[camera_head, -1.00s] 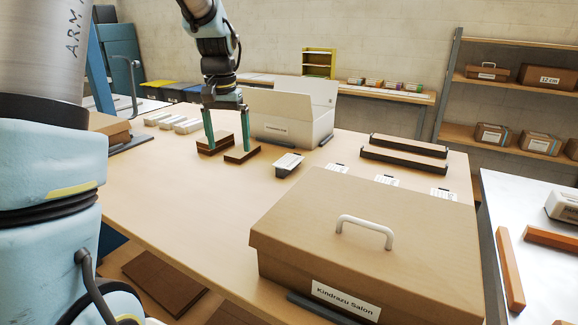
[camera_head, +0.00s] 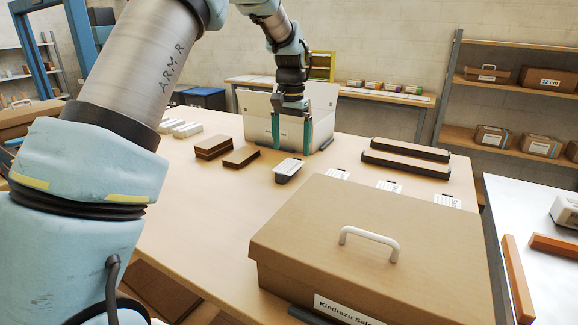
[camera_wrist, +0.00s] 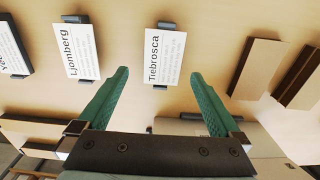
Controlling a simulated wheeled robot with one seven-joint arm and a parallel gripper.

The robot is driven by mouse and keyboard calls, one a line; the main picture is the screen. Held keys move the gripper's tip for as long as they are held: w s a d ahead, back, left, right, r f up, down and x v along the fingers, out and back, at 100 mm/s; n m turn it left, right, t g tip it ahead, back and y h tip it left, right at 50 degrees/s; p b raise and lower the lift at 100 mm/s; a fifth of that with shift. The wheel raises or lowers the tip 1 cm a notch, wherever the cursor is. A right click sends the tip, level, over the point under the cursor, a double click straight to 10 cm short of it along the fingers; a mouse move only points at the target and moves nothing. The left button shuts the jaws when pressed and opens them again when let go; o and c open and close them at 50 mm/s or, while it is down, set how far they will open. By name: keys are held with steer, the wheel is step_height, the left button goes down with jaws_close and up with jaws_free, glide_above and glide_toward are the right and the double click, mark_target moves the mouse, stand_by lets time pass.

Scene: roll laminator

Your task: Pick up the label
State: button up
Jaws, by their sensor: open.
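Several white labels lie on the wooden table. In the head view one label (camera_head: 288,168) sits on a dark raised holder, and others (camera_head: 337,174), (camera_head: 388,186) and (camera_head: 447,201) lie in a row to its right. In the wrist view the Tiebrosca label (camera_wrist: 166,57) shows straight ahead between my fingers, and the Ljomberg label (camera_wrist: 80,50) is to its left. A third label (camera_wrist: 12,50) is cut off at the left edge. My gripper (camera_head: 292,151) is open and empty, its green fingers pointing down, apart from the labels. It also shows in the wrist view (camera_wrist: 158,74).
A white open box (camera_head: 258,118) stands behind my gripper. Brown blocks (camera_head: 214,146) lie to its left and long brown bars (camera_head: 405,163) to its right. A large lidded brown box (camera_head: 360,235) fills the table's front. The table's left front is bare.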

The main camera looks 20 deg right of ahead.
mark_target(289, 166)
steer(key=shift+a+f+p, duration=0.15)
steer(key=shift+f+p, duration=0.1)
steer(key=shift+f, duration=0.85)
steer(key=shift+a+f+p, duration=0.15)
steer(key=shift+f+p, duration=0.1)
steer(key=shift+f, duration=0.8)
steer(key=shift+c, duration=0.2)
steer(key=shift+w, duration=0.1)
steer(key=c, duration=1.2)
